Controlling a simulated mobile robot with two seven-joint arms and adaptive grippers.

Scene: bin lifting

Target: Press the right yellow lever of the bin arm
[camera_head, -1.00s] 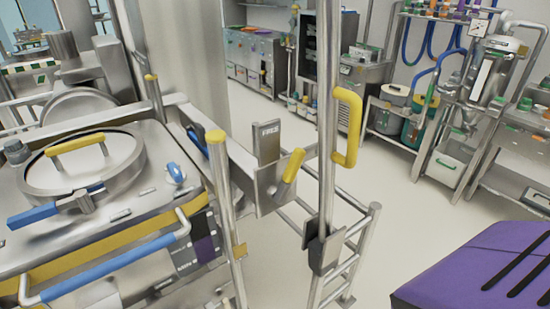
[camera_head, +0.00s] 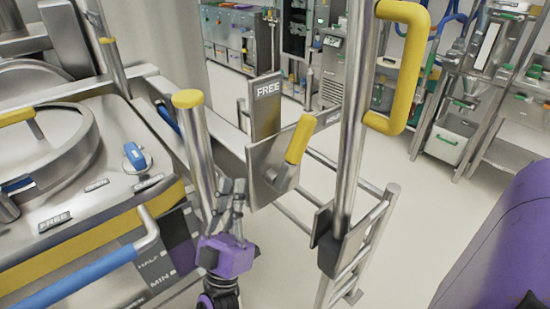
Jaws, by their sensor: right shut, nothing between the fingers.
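The bin arm is a metal frame with a steel plate (camera_head: 262,165) that carries a yellow lever (camera_head: 300,138). My right gripper (camera_head: 231,190) comes up from the bottom with a purple body and grey fingers. It is shut and empty, below and left of the lever and apart from it in the picture. It overlaps the lower part of a yellow-capped metal post (camera_head: 187,98). My left gripper is out of view.
A tall pole with a yellow handle (camera_head: 407,75) stands right of the lever, beside a metal ladder-like frame (camera_head: 362,245). The steel vessel (camera_head: 110,190) with a blue bar fills the left. Open floor (camera_head: 410,190) lies to the right.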

